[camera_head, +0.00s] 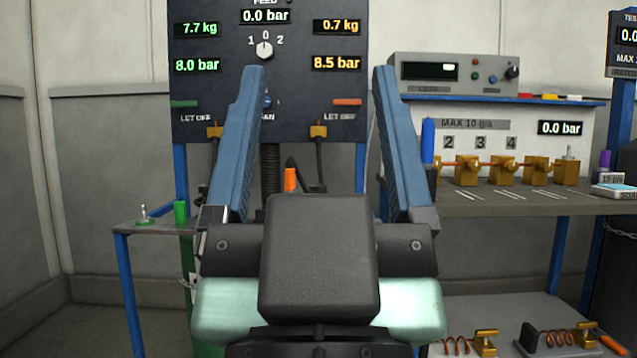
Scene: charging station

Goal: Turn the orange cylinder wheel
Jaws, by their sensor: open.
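My gripper (318,72) is open and empty. Its two blue fingers point up and away, wide apart, in front of the dark panel. Between the fingers, low down and behind the gripper, a small upright orange piece (290,179) shows with a dark hose beside it. I cannot tell whether it belongs to the orange cylinder. No wheel can be made out, and my gripper body hides what is below. The dark panel (300,100) reads 7.7 kg and 8.0 bar in green, 0.7 kg and 8.5 bar in orange. Its selector knob (265,50) points at 0.
A green LET OFF lever (184,104) and an orange one (347,102) sit on the panel. A small table (150,227) with a green cylinder (181,212) stands at left. A bench (500,204) with brass valve blocks (503,172) stands at right, with coiled hoses on a shelf below.

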